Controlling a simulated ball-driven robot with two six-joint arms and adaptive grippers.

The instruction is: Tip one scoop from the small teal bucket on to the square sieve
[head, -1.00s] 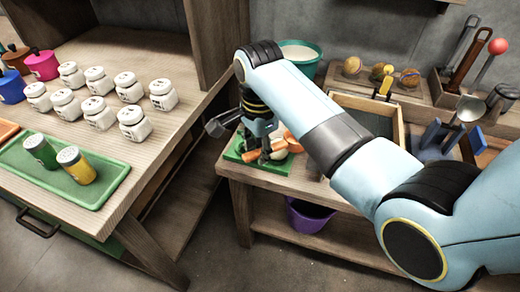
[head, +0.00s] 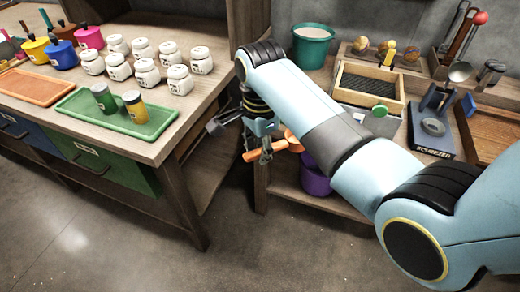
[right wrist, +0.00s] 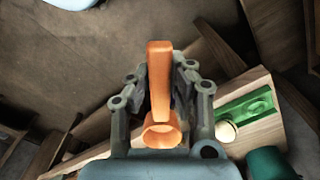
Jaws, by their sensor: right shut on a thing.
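The small teal bucket (head: 313,48), holding pale contents, stands at the back left of the right-hand bench in the head view. The square sieve (head: 345,93), a wooden frame with dark mesh, lies right of and in front of it. My right gripper (head: 266,152) is shut on an orange scoop (head: 286,143), off the bench's left end and apart from bucket and sieve. In the right wrist view, the scoop (right wrist: 159,75) lies between the fingers, its round open end near the palm. My arm hides part of the bench. My left gripper is not in view.
A purple bucket (head: 315,180) is below the bench. A squeezer (head: 433,125) and a wooden tray (head: 490,135) lie to the right. The left table carries white jars (head: 147,72) and a green tray (head: 150,123). A floor gap separates the benches.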

